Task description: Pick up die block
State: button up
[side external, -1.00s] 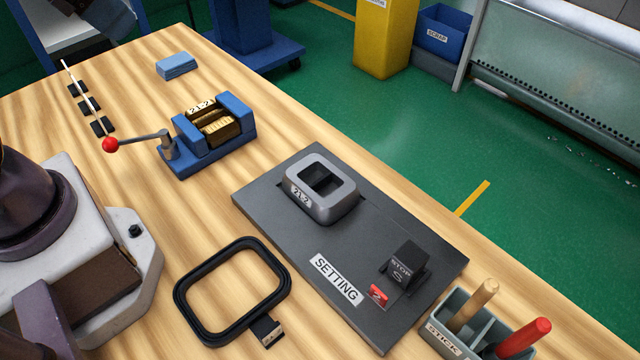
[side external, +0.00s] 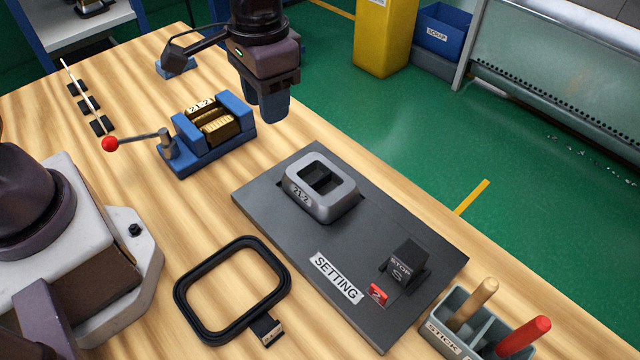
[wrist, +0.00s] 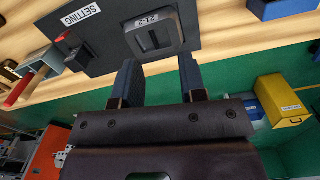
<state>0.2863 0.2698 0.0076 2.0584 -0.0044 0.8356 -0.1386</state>
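The die block appears to be the grey block (side external: 343,205) with a rectangular opening and a "21-2" label. It sits on the dark setting plate (side external: 265,203). In the wrist view the block (wrist: 173,38) lies beyond the fingertips, near the top edge. My gripper (side external: 270,108) is raised behind and to the right of the blue vise, up and left of the block in the side view. In the wrist view its two blue fingers (wrist: 157,68) are apart with nothing between them. The gripper is open and does not touch the block.
A blue vise (side external: 205,158) holds a brass-coloured piece (side external: 215,123) also labelled "21-2"; its red-knobbed handle sticks out left. A dark stop (side external: 405,263) stands on the plate. A black frame (side external: 182,308) and a grey holder (side external: 455,345) with sticks lie in front.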

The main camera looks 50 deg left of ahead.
jog(key=w+d+f, duration=0.3)
jog(key=f, duration=0.2)
jog(key=n, duration=0.2)
send_over(321, 178)
jog(key=f, duration=0.6)
jog(key=shift+s+f, duration=0.2)
jog(key=shift+s, duration=0.1)
jog(key=f, duration=0.6)
jog(key=shift+w+f, duration=0.2)
jog(key=shift+w, duration=0.05)
grip_shut()
jog(key=shift+w+r, duration=0.1)
jog(key=shift+r, duration=0.05)
